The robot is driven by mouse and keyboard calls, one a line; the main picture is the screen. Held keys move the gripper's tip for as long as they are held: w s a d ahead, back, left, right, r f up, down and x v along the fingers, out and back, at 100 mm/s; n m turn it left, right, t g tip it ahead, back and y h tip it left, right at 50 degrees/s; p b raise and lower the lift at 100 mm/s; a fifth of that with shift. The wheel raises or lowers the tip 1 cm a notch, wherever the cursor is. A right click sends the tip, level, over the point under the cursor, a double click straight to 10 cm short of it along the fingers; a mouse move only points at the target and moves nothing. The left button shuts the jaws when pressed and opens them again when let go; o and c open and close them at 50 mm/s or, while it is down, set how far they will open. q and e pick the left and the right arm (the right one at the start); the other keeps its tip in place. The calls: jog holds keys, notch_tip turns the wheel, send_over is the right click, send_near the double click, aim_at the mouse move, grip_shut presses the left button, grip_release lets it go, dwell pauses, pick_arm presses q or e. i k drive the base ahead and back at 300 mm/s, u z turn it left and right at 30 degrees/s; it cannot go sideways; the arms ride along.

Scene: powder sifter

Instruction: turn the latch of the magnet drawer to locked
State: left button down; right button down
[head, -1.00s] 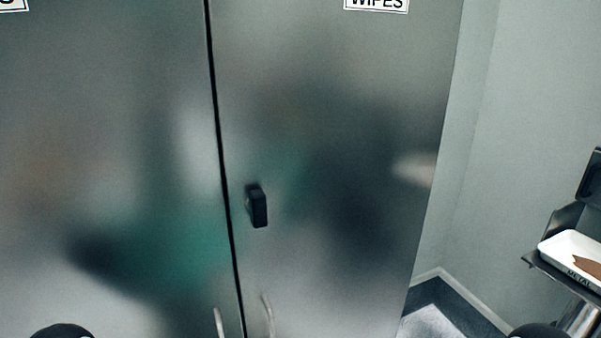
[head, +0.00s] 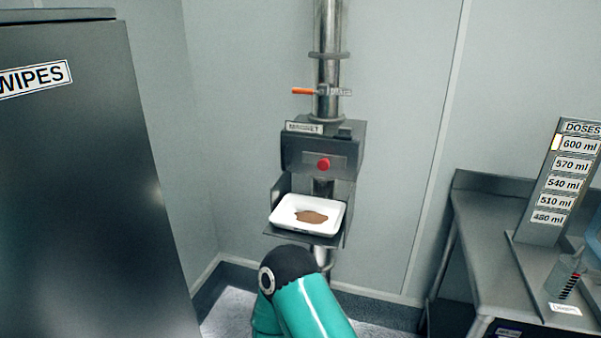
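The dark grey magnet housing (head: 293,152) is mounted on a vertical steel pipe near the middle of the head view. A label (head: 304,128), apparently reading MAGNET, sits on its upper left edge. A round red knob (head: 323,164) is on its front face. A small dark piece (head: 344,134) sits at its upper right; I cannot tell whether this is the latch or how it is turned. Neither of my grippers is in view. Only a teal and black link of one of my arms shows at the bottom, in front of the pipe's lower part.
Below the housing, a white tray (head: 281,221) with brown powder rests on a dark shelf (head: 291,238). An orange-handled lever (head: 304,91) is on the pipe above. A steel cabinet (head: 85,190) stands left, a steel table (head: 480,235) with a doses board (head: 541,226) right.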

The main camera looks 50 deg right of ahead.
aim_at(343, 136)
jog(key=u, duration=1.1)
jog(key=i, duration=0.1)
jog(key=z, duration=2.75)
jog(key=k, duration=0.9)
jog(key=z, duration=0.15)
jog(key=i, duration=0.85)
jog(key=u, duration=0.15)
